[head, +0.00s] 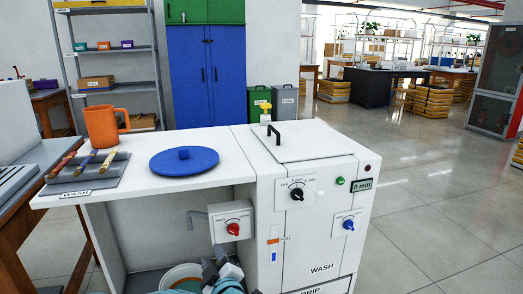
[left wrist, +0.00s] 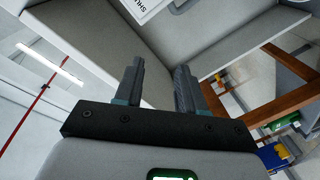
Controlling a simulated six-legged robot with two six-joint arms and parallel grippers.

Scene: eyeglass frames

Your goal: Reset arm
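My left gripper (head: 217,264) shows at the bottom of the head view, low in front of the white bench and left of the wash machine. In the left wrist view its two fingers (left wrist: 160,68) stand apart with nothing between them. My right gripper is in neither view. The white wash machine (head: 325,235) has a flat lid (head: 305,146) with a black handle, and the lid looks closed. A grey tray (head: 100,182) at the bench's left end holds several slim coloured pieces.
On the bench (head: 135,186) stand an orange mug (head: 101,127) and a round blue lid (head: 184,161). A red-knob box (head: 232,222) and a white bucket (head: 183,274) are under the bench, close to my left gripper. The floor (head: 450,215) at right is clear.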

